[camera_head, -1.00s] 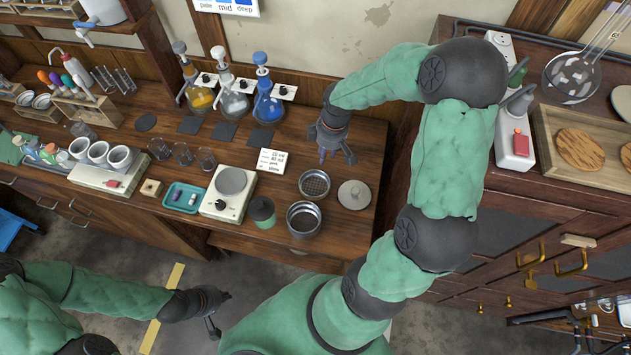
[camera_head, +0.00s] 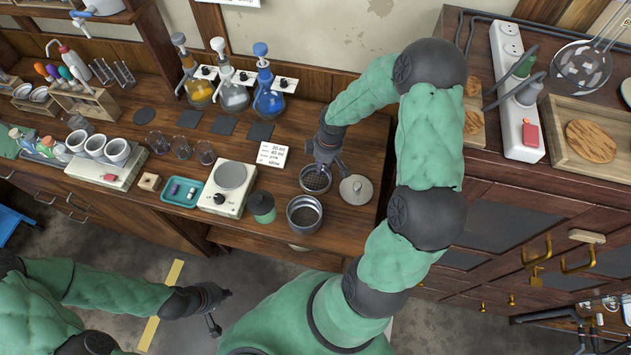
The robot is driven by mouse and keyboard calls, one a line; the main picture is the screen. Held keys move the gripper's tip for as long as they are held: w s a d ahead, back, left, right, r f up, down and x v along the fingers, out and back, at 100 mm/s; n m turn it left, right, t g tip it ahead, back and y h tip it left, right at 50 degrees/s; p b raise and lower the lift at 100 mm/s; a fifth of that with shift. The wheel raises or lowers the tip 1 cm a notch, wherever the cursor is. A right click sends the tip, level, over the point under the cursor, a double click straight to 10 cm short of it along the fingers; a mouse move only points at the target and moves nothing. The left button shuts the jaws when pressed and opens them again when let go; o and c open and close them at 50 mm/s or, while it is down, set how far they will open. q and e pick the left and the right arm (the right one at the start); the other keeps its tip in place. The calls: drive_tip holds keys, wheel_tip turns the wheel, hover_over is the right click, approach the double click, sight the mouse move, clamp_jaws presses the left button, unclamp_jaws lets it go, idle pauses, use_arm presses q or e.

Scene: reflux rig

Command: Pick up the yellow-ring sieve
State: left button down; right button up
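A round mesh sieve (camera_head: 312,183) lies on the wooden bench. Its mesh shows, but I cannot make out a yellow ring on it. A deeper round metal pan (camera_head: 304,214) stands just in front of it, and a grey lid with a knob (camera_head: 356,190) lies to its right. My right gripper (camera_head: 328,168) points down over the sieve's far right part and hides some of its rim. Its fingers look spread, and I see nothing held; contact with the sieve cannot be told. My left gripper (camera_head: 221,312) is open and empty, low in front of the bench.
Flasks (camera_head: 269,102) line the back. A cabinet (camera_head: 480,225) rises at the right.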

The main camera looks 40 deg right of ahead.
sight(317, 180)
drive_tip(key=shift+f, duration=0.1)
clamp_jaws()
drive_tip(key=shift+r, duration=0.45)
wheel_tip(317, 180, up, 2)
drive_tip(key=shift+r+p, duration=0.1)
drive_tip(key=shift+p, duration=0.35)
drive_tip(key=s+a+r+p, duration=0.1)
drive_tip(key=s+a+r, duration=0.5)
drive_tip(key=a+r, duration=0.4)
drive_tip(key=shift+s+a, duration=0.4)
drive_tip(key=shift+a, duration=0.75)
drive_tip(key=shift+r+p, duration=0.1)
drive_tip(key=shift+p, duration=0.2)
